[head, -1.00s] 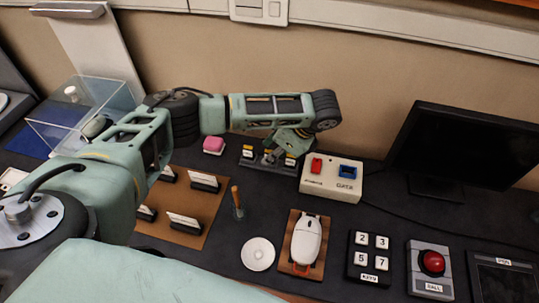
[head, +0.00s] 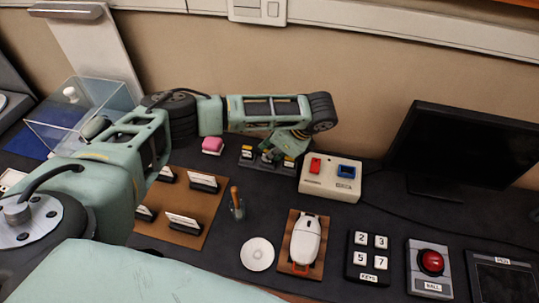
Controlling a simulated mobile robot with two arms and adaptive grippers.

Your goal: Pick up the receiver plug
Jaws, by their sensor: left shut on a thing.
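My left gripper (head: 268,155) reaches down from the end of my left arm onto a low dark rack (head: 247,162) near the wall. The rack carries small blocks with yellow tops and white labels at its two ends. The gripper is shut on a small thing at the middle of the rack. I take that thing for the receiver plug, but the fingers hide most of it. I cannot tell whether it is clear of the rack. My right gripper is not in view.
A cream box (head: 330,184) with red and blue parts stands just right of the rack.

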